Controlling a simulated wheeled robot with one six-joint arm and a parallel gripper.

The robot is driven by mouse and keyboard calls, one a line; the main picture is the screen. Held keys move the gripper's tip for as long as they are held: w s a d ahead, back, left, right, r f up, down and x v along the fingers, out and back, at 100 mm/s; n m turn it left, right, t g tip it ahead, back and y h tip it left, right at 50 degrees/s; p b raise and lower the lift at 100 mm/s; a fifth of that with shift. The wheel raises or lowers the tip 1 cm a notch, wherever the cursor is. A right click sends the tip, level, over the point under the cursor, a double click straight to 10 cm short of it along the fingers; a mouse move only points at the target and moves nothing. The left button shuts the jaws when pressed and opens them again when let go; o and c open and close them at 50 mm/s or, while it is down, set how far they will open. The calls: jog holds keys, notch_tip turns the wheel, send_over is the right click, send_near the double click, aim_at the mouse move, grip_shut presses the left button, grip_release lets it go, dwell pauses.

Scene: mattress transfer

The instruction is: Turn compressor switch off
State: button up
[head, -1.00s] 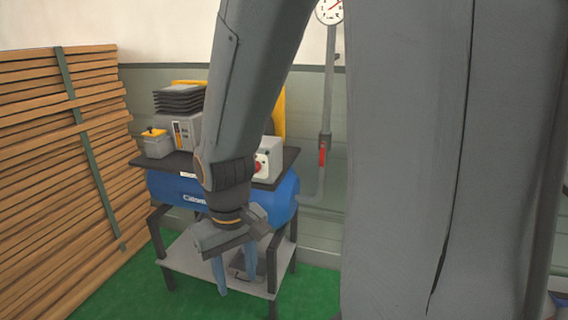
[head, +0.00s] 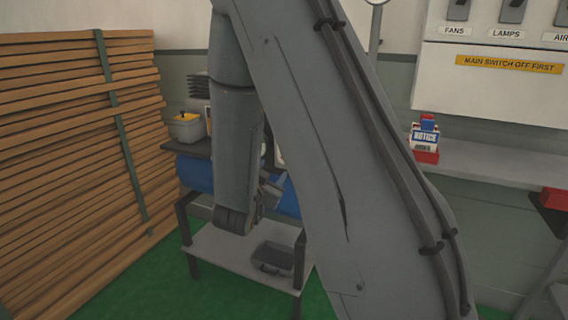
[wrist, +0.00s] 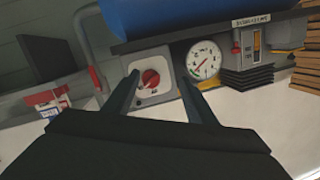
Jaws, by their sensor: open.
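The compressor's red rotary switch (wrist: 150,79) sits on a pale switch box (wrist: 160,95) in the wrist view. Its setting is too small to read. My gripper (wrist: 158,88) is open, with one finger on each side of the switch in the picture. I cannot tell whether the fingers touch it. In the head view the compressor's blue tank (head: 197,173) shows behind my arm, and the switch is hidden there. Part of my gripper (head: 271,190) shows in front of the tank. A round gauge (wrist: 203,61) is beside the switch box.
Stacked planks (head: 70,160) stand at left. A lower shelf (head: 225,248) holds a grey tray (head: 273,259). At right, a wall panel (head: 480,85) reads "MAIN SWITCH OFF FIRST", above a bench (head: 490,165) with a red and white notice box (head: 425,138). Green floor lies below.

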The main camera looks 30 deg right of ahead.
jog(key=w+d+r+m+h, duration=0.1)
jog(key=w+d+h, duration=0.1)
jog(key=w+d, duration=0.2)
jog(key=d, duration=0.3)
jog(key=shift+p, duration=0.35)
jog(key=shift+w+d+r, duration=0.1)
jog(key=shift+c, duration=0.2)
jog(key=c, duration=1)
